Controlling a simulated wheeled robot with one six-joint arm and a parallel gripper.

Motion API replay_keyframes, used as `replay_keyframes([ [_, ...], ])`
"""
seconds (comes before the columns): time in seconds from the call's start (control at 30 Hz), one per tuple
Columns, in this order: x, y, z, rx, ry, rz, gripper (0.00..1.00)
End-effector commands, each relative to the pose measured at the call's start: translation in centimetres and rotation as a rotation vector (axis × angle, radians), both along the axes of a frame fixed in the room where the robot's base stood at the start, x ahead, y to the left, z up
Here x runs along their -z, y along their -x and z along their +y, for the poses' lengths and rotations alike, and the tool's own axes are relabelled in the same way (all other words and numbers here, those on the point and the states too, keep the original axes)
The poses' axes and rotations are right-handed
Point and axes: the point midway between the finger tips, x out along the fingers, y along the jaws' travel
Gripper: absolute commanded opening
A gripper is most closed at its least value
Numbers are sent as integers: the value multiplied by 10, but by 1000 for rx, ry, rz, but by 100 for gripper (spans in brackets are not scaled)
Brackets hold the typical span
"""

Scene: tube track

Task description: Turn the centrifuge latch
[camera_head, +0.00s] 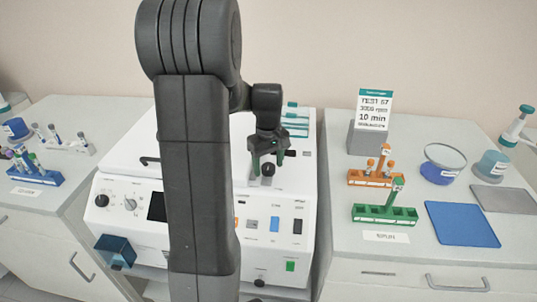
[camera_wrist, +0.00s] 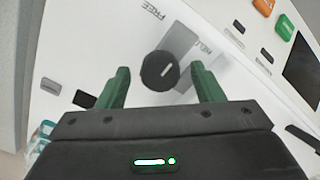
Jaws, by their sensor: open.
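The white centrifuge (camera_head: 130,180) stands in the middle between two benches, partly hidden by my arm. Its latch is a round black knob (camera_wrist: 160,71) with a white mark, on the white top surface between the printed words FREE and HELD. The knob also shows in the head view (camera_head: 267,170), below my gripper. My gripper (camera_wrist: 160,85) is open, with its two green fingers on either side of the knob in the wrist view. In the head view my gripper (camera_head: 266,168) points down at the knob. I cannot tell whether the fingers touch it.
The front panel holds a dial (camera_head: 130,203) and several switches. On the right bench are an orange rack (camera_head: 370,179), a green rack (camera_head: 384,214), a blue mat (camera_head: 462,224) and a sign (camera_head: 374,108). A blue rack (camera_head: 38,177) with tubes stands on the left bench.

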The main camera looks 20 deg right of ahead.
Motion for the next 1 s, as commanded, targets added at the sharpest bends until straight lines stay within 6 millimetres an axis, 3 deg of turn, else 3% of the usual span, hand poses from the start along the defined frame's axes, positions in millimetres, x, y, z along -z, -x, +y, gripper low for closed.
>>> replay_keyframes([
  [0.17,-25,-1,0,0,3,-6,61],
  [0.6,-117,-1,0,0,2,-4,61],
  [0.8,-134,0,0,0,1,-2,61],
  [1.0,-136,0,0,0,1,-1,61],
])
